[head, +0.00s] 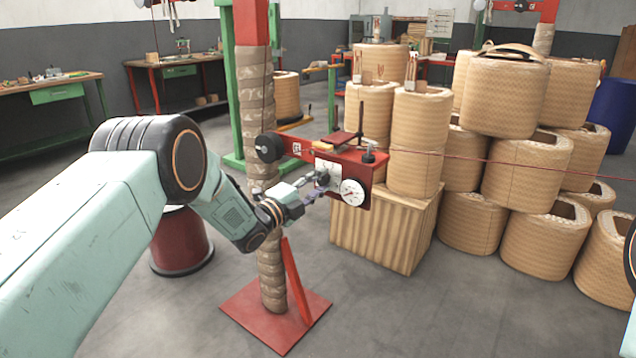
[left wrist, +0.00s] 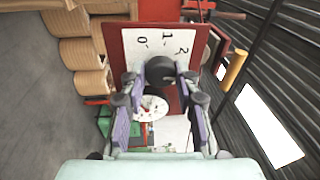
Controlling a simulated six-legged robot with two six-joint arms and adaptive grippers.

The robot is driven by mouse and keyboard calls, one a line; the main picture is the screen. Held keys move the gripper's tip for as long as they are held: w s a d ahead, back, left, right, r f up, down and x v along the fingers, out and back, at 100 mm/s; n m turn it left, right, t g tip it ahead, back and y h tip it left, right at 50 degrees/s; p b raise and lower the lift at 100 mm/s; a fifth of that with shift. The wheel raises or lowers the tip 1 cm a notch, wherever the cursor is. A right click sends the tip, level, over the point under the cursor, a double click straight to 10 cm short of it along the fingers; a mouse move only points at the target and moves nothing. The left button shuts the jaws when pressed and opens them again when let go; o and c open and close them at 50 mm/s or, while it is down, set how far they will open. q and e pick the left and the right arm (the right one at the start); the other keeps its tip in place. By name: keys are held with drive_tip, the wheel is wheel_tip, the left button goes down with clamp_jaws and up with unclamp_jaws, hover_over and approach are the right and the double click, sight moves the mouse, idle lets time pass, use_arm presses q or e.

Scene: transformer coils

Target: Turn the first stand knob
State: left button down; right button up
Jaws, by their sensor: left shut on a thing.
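The red stand head (head: 296,148) sits on a wrapped column (head: 258,110) with a red base plate (head: 237,306). A white scale plate (left wrist: 135,42) marked 0, 1, 2 is on its face, with a dark round knob (left wrist: 160,70) in front. In the head view the scale plate (head: 325,170) is partly hidden by my left gripper (head: 318,186), which reaches in from the left. In the left wrist view my left gripper (left wrist: 160,92) has its two fingers on either side of the knob, shut on it. My right gripper is out of view.
A white round dial (head: 352,193) is on the stand head right beside my left gripper. A thin red thread (head: 470,157) runs right from the stand. Wound coils (head: 420,130) and a wooden crate (head: 380,235) stand behind. A red drum (head: 182,240) stands left of the column.

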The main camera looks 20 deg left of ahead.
use_arm(q)
drive_tip(key=shift+a+r+m, duration=0.1)
drive_tip(key=shift+r+m, duration=0.1)
drive_tip(key=shift+m, duration=1.6)
drive_tip(key=shift+w+m, duration=0.1)
drive_tip(key=shift+m, duration=0.2)
drive_tip(key=c, duration=1)
unclamp_jaws()
drive_tip(key=shift+f, duration=0.1)
drive_tip(key=r+v, duration=0.1)
drive_tip(key=v, duration=1.1)
drive_tip(key=shift+f, duration=0.35)
drive_tip(key=shift+a, duration=0.1)
